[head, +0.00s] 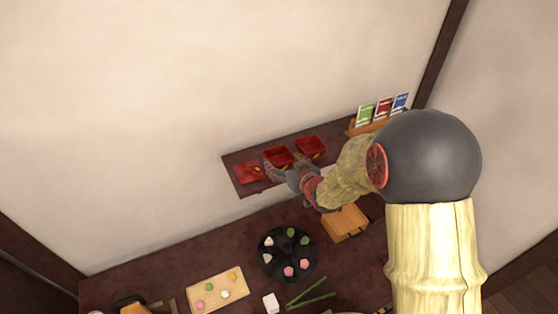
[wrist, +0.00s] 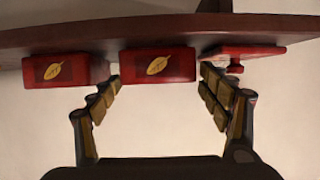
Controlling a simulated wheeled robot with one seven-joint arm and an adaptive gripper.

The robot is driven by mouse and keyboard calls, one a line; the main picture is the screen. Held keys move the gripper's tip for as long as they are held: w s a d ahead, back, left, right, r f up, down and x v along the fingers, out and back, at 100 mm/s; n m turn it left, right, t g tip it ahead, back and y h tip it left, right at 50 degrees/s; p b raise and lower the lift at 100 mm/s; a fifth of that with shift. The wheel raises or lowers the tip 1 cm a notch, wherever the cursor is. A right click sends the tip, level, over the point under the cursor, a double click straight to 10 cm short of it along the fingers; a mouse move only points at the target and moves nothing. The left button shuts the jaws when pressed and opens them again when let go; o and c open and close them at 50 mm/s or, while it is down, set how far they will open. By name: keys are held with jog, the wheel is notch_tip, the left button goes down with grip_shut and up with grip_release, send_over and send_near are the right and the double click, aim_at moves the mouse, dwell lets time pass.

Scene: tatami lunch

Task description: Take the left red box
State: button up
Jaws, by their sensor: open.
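Two red boxes stand side by side on a dark wall shelf. The left red box (head: 278,155) is in the middle of the row in the head view. The right red box (head: 312,146) is beside it. The wrist view looks upside down; there the left red box (wrist: 158,65), with a gold leaf mark, is central and the right red box (wrist: 56,70) is at left. My gripper (wrist: 160,78) is open and empty, its fingertips toward either side of the left box. I cannot tell whether they touch it. My gripper (head: 277,171) partly hides that box in the head view.
A flat red piece with a small knob (wrist: 246,52) is close by one fingertip; in the head view this red piece (head: 246,174) is at the shelf's left end. Colourful packets (head: 384,108) stand at right. Below, the table holds a dark round tray (head: 288,254) and boards.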

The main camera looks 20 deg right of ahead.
aim_at(274, 153)
jog(key=x, duration=0.4)
jog(key=shift+w, duration=0.15)
jog(key=shift+c, duration=0.4)
jog(key=c, duration=0.7)
jog(key=shift+c, duration=0.9)
